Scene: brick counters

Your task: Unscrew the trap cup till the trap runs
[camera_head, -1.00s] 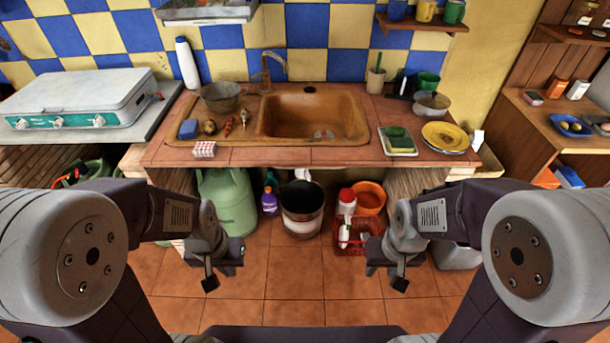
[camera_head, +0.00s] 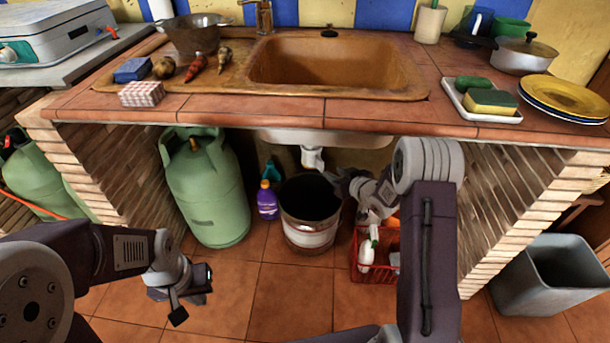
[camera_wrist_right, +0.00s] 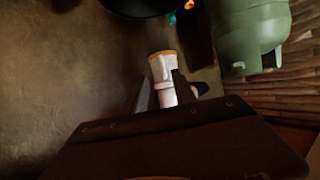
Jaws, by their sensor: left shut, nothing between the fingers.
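The white trap (camera_head: 313,157) hangs under the sink (camera_head: 325,62), above an open bucket (camera_head: 308,214). In the right wrist view the trap (camera_wrist_right: 162,78) shows as a white fitting with a yellowish end. My right gripper (camera_head: 338,180) is under the counter, just right of and below the trap. In the wrist view the right gripper (camera_wrist_right: 162,90) has its fingers apart, with the trap seen between them. I cannot tell whether they touch it. My left gripper (camera_head: 190,298) is shut and empty, low on the left, away from the trap.
A green gas cylinder (camera_head: 207,188) stands left of the bucket, with a purple bottle (camera_head: 268,203) between. A red basket (camera_head: 374,262) with bottles is right of the bucket. A brick pier (camera_head: 510,200) bounds the right side. A grey bin (camera_head: 552,275) stands beyond it.

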